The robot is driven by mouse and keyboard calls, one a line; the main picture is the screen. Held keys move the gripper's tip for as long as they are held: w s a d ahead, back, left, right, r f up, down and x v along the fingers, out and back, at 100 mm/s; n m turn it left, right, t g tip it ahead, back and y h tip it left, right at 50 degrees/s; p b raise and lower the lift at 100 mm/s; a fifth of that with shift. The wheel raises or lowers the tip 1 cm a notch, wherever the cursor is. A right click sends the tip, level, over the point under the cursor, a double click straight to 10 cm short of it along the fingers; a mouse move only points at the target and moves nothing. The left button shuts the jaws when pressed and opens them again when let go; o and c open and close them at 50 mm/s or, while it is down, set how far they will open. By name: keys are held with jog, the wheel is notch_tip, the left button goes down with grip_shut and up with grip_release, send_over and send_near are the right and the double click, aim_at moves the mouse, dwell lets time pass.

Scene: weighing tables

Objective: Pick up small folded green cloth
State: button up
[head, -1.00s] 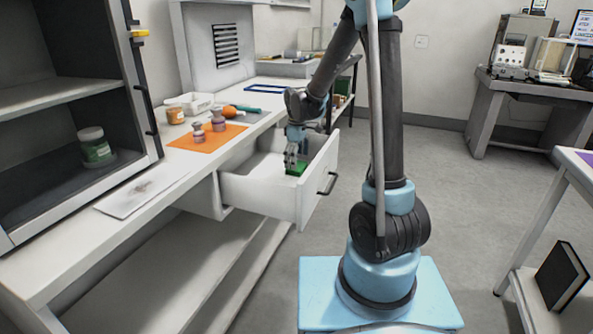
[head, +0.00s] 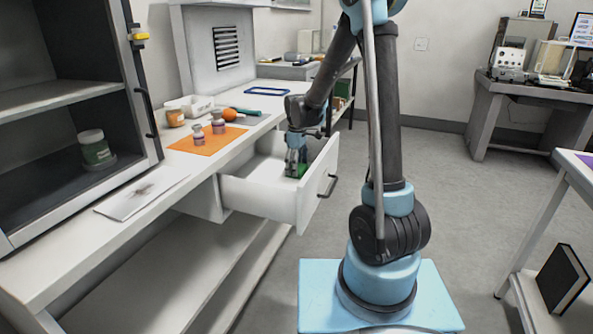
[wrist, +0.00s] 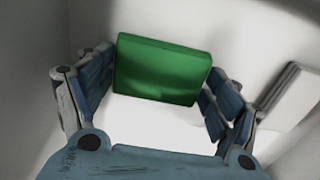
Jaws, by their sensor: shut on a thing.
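The small folded green cloth (wrist: 162,72) lies between the two fingers of my gripper (wrist: 160,84) in the wrist view. It is a bright green, thick rectangular block. My gripper is shut on it, with a finger at its left and right sides. In the head view, my gripper (head: 296,172) reaches down into the open white drawer (head: 256,199), and only part of the cloth (head: 303,170) shows beside the fingers. The cloth is inside the drawer, close to its front panel. I cannot tell whether it still touches the drawer floor.
The drawer's walls surround my gripper. On the white bench above are an orange mat (head: 206,141) with small weights, an orange ball (head: 230,114), a jar (head: 175,117) and a white tray (head: 196,106). A dark cabinet stands at left. Open floor lies right of the drawer.

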notch_tip(320, 180, up, 10)
dwell(0.6)
